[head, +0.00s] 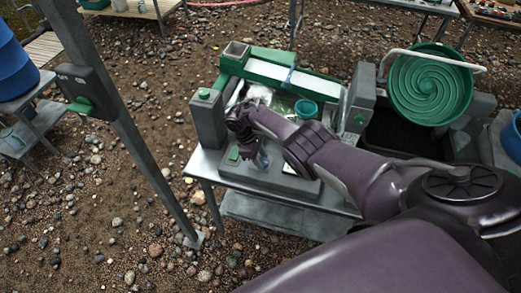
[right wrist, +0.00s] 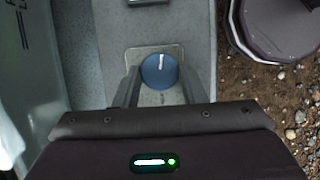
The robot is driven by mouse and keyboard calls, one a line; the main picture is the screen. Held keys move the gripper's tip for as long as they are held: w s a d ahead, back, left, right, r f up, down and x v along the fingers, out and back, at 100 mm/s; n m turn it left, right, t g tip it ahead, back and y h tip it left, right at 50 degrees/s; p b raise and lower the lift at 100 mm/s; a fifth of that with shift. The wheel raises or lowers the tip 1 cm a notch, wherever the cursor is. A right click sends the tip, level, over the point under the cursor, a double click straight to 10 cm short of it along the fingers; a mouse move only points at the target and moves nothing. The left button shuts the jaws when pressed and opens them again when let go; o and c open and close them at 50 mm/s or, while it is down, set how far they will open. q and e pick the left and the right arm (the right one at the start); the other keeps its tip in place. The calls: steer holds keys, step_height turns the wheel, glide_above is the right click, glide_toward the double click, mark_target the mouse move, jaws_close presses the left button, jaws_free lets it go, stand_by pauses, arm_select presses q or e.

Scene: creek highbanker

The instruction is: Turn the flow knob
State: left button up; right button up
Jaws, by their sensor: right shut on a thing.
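The flow knob (right wrist: 160,70) is a round blue knob with a white pointer line, set on a light square plate on the grey panel. In the right wrist view the line points almost straight up the picture. My right gripper (right wrist: 159,80) has one finger on each side of the knob and is shut on it. In the head view my right gripper (head: 246,148) is small and dark at the front left of the highbanker (head: 208,120). The knob is hard to make out there. My left gripper is not in view.
A teal cup (head: 306,108) stands behind my right arm. A green spiral pan (head: 430,88) stands at the right. A grey post (head: 135,140) with a green-handled box rises at the left. Gravel ground lies open in front.

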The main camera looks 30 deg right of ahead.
stand_by(0.3)
steer(key=o, duration=1)
steer(key=p+v, duration=0.1)
steer(key=v, duration=0.6)
steer(key=shift+w+a+r+p, duration=0.1)
steer(key=shift+w+r+p, duration=0.1)
steer(key=shift+r+p, duration=0.15)
